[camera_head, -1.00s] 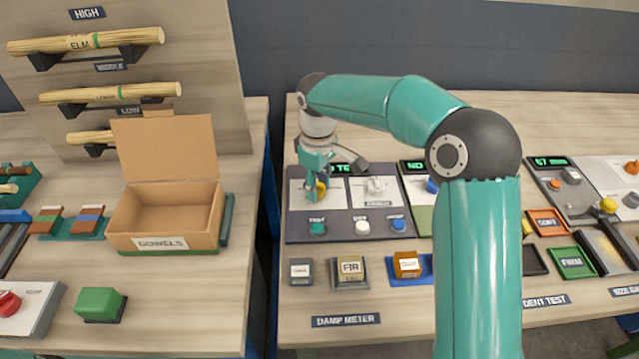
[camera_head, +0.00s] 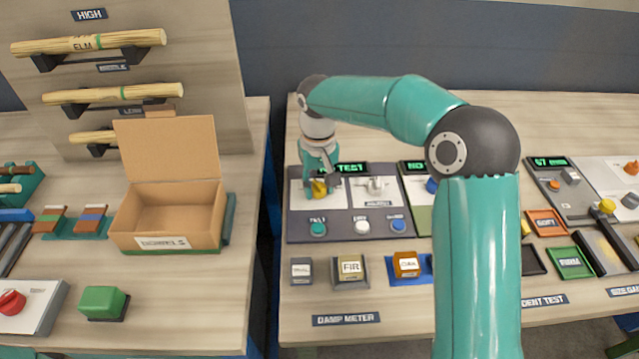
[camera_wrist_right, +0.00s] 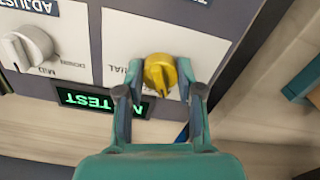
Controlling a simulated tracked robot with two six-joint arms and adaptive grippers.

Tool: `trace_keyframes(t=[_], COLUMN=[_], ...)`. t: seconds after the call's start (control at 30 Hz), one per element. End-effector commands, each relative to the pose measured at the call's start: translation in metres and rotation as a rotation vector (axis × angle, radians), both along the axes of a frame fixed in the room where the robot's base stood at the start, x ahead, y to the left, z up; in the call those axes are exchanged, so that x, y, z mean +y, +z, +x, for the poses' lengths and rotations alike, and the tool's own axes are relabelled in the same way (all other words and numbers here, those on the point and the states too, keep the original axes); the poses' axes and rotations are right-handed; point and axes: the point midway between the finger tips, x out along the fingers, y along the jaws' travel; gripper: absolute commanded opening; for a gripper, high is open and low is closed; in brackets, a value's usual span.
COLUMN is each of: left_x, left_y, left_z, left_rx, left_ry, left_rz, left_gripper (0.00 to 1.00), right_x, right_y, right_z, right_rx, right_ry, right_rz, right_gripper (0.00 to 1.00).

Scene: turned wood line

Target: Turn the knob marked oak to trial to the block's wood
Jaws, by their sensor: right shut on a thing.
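The yellow knob (camera_head: 319,188) sits on the left white plate of the damp meter panel (camera_head: 343,228). In the right wrist view the knob (camera_wrist_right: 159,73) has a raised grip bar, and only part of its plate lettering, "TRIAL", can be read. My right gripper (camera_head: 317,181) points down at the knob, with a finger on each side of it, and is shut on it. The gripper (camera_wrist_right: 160,92) hides part of the scale. A block labelled FIR (camera_head: 350,270) stands in front of the panel. My left gripper is out of view.
A grey block (camera_head: 301,270) and an orange-brown block (camera_head: 406,264) stand beside the FIR block. The panel has a white knob (camera_head: 376,186), several buttons and a green display (camera_head: 350,169) showing "TEST", partly hidden. An open dowel box (camera_head: 168,214) stands on the left bench.

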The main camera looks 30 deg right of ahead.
Motion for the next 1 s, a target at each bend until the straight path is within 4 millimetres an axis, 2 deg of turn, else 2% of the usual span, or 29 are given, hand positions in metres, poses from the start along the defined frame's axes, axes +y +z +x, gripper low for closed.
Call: trace_keyframes(t=[0.3, 0.73, 0.77, 0.9, 1.0], left_x=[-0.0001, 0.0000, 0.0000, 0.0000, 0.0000], left_y=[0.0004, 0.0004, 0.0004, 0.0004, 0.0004], left_z=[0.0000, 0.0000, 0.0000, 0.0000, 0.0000], left_rx=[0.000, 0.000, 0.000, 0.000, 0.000], left_ry=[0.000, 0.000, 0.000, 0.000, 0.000], left_rz=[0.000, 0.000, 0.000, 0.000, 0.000], left_gripper=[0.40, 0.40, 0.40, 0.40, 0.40], right_x=[-0.0004, -0.0005, -0.0006, -0.0005, -0.0005], right_y=[-0.0001, -0.0002, -0.0002, -0.0002, -0.0001], right_z=[-0.0006, -0.0008, -0.0008, -0.0007, -0.0005], right_rx=[0.001, 0.002, 0.002, 0.001, 0.001], right_ry=[-0.109, -0.122, -0.122, -0.121, -0.121], right_rz=[-0.001, 0.000, 0.000, 0.000, 0.000], right_gripper=[0.02, 0.02, 0.38, 0.61, 0.61])
